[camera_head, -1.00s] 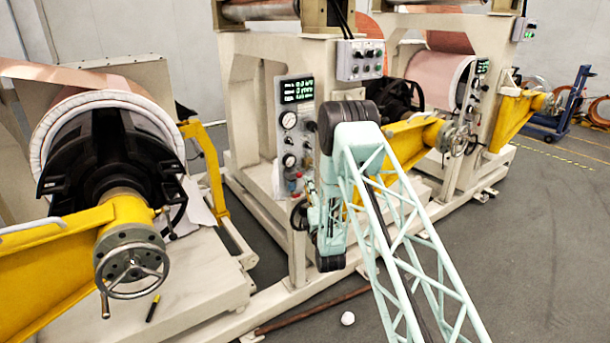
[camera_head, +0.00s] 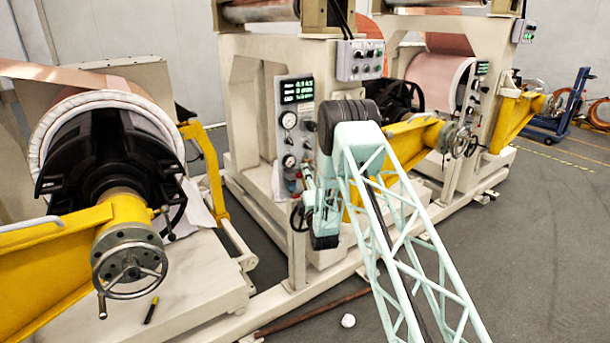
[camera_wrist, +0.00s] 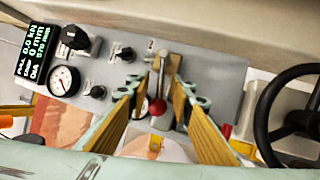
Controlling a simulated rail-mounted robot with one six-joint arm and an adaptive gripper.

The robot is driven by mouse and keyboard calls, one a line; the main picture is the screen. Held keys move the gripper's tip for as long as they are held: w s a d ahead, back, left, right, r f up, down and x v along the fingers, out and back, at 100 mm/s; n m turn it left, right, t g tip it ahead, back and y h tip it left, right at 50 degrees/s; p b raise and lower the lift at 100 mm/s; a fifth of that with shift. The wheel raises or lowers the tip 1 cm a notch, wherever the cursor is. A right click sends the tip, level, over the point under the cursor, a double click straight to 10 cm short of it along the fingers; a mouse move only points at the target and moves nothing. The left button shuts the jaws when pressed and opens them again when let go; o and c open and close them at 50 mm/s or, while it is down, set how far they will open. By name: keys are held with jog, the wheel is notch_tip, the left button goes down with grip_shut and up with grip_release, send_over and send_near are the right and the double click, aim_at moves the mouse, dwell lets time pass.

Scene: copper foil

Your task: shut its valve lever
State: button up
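The valve lever (camera_wrist: 162,72) is a metal bar with a red ball knob (camera_wrist: 157,106) at its end, mounted on the grey instrument panel (camera_wrist: 205,85). My gripper (camera_wrist: 158,90) is open, with its yellow-padded fingers on either side of the lever and knob in the wrist view. A gap shows between the knob and each finger, so I see no grip on it. In the head view my gripper is small at the panel's lower part (camera_head: 291,142), and my arm hides most of the lever area.
A black handwheel (camera_wrist: 300,115) stands close on the right of the panel in the wrist view. A lit display (camera_wrist: 36,52), a round gauge (camera_wrist: 63,80) and several black knobs are on the left. A white ball (camera_head: 348,320) lies on the floor.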

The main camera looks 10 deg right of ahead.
jog(key=shift+c, duration=0.4)
jog(key=shift+d, duration=0.1)
grip_shut()
jog(key=shift+m, duration=0.3)
jog(key=shift+r+m+g+b, duration=0.4)
jog(key=shift+m+b, duration=0.15)
jog(key=shift+m, duration=0.15)
jog(key=shift+a, duration=0.2)
jog(key=shift+o, duration=0.4)
grip_release()
jog(key=shift+a, duration=0.2)
jog(key=shift+d, duration=0.2)
